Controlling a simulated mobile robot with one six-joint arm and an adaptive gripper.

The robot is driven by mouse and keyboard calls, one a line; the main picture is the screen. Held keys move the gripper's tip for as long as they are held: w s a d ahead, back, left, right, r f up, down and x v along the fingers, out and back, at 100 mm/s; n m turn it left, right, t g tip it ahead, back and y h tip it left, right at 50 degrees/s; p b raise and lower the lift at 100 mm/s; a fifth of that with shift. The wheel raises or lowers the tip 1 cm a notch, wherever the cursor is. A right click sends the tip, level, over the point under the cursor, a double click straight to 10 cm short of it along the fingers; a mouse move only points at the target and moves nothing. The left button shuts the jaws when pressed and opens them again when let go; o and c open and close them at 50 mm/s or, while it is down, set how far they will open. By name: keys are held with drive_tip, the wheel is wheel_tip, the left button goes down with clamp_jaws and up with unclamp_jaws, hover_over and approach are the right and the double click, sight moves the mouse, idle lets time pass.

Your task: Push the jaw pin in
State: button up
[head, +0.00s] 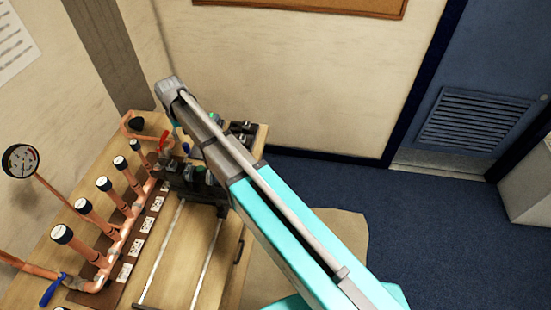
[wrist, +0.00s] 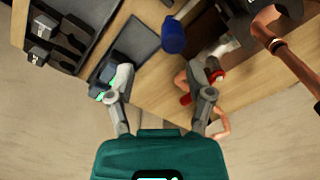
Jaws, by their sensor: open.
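My gripper (wrist: 161,76) is open and empty in the wrist view, with its two fingers spread over the bench's end. A dark block with small green patches (wrist: 101,76) lies by or under the left finger; I cannot tell whether they touch. A red valve handle (wrist: 186,98) is beside the right finger. In the head view my arm hides most of my gripper. Dark tooling (head: 190,180) sits on the bench beside the arm. I cannot make out the jaw pin in either view.
A copper manifold (head: 117,238) with several capped upright stubs runs along the bench's left side, with a pressure gauge (head: 20,160) beside it. A dark rack (wrist: 60,40) holds blocks at upper left in the wrist view. Two pale rails (head: 205,265) cross the bench.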

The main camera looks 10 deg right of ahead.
drive_tip(key=shift+r+p, duration=3.45)
drive_tip(key=shift+r, duration=0.25)
drive_tip(key=s+d+f+m+b, duration=0.1)
drive_tip(key=s+d+f+b, duration=0.3)
drive_tip(key=d, duration=0.5)
drive_tip(key=s+d+f+m+b, duration=0.1)
drive_tip(key=s+d+f+b, duration=0.3)
drive_tip(key=d, duration=0.6)
drive_tip(key=s+d+f+m+b, duration=0.2)
drive_tip(key=s+d+f+b, duration=0.2)
drive_tip(key=s+d, duration=0.3)
drive_tip(key=d, duration=0.2)
drive_tip(key=shift+s+d+f, duration=0.15)
drive_tip(key=shift+s+d, duration=0.15)
drive_tip(key=shift+d, duration=0.05)
drive_tip(key=w+a+r+n+p, duration=0.3)
drive_tip(key=w+a+r+p, duration=0.1)
drive_tip(key=a, duration=0.5)
drive_tip(key=w+a+r+n+p, duration=0.3)
drive_tip(key=w+a+r+p, duration=0.2)
drive_tip(key=a, duration=0.5)
drive_tip(key=w+a+r+n+p, duration=0.4)
drive_tip(key=a+r+p, duration=0.1)
drive_tip(key=a, duration=0.5)
drive_tip(key=shift+w+a+r, duration=0.25)
drive_tip(key=shift+w+r, duration=0.05)
drive_tip(key=shift+w, duration=0.1)
drive_tip(key=shift+f, duration=0.2)
